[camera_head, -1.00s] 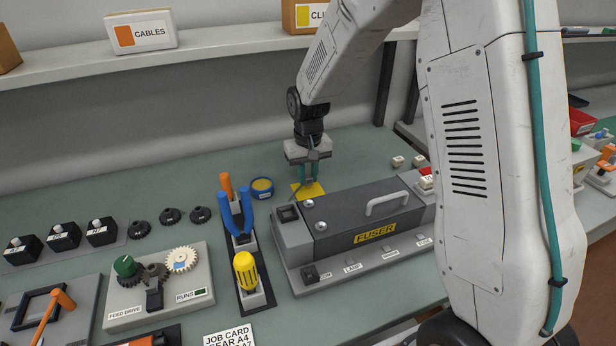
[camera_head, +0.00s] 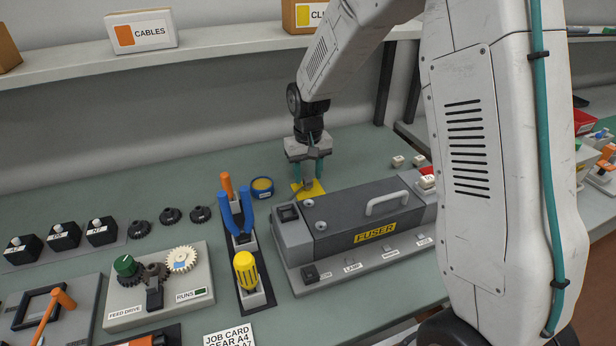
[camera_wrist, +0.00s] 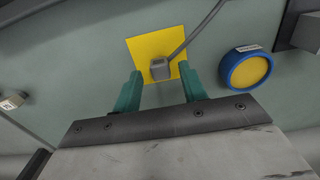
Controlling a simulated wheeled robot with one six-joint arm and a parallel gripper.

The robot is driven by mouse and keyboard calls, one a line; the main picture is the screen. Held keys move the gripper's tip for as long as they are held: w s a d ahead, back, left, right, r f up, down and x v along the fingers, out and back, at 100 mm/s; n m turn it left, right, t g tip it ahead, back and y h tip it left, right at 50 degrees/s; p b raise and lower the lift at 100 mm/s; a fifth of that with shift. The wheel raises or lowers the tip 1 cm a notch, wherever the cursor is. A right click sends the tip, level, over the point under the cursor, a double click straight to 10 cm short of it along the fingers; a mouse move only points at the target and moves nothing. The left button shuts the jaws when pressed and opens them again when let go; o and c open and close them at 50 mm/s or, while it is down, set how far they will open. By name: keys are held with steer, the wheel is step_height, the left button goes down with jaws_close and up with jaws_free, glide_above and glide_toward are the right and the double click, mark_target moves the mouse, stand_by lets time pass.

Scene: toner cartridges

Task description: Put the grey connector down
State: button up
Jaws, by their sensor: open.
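The grey connector (camera_wrist: 160,69) rests on a yellow square (camera_wrist: 141,52) in the wrist view, with its grey cable running up and to the right. In the head view the connector (camera_head: 307,184) is small behind the fuser, on the yellow square (camera_head: 317,190). My gripper (camera_head: 309,178) is above the yellow square. In the wrist view its teal fingers (camera_wrist: 162,82) are spread apart, one to each side of the connector, with clear gaps between. Nothing is held.
The fuser unit (camera_head: 375,225) with its handle stands just in front of the yellow square. A blue and yellow round tin (camera_head: 262,187) sits to the left, close by. A tool rack (camera_head: 240,240) stands left of the fuser. Bench surface behind the gripper is clear.

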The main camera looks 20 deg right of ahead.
mark_target(308, 180)
step_height(308, 180, up, 11)
steer(key=shift+f, duration=0.15)
steer(key=s+d+r, duration=0.1)
steer(key=s+r, duration=0.6)
steer(key=s, duration=0.3)
steer(key=s+d+r+t, duration=0.1)
steer(key=s+d, duration=0.1)
steer(key=s, duration=2.2)
steer(key=shift+r, duration=0.3)
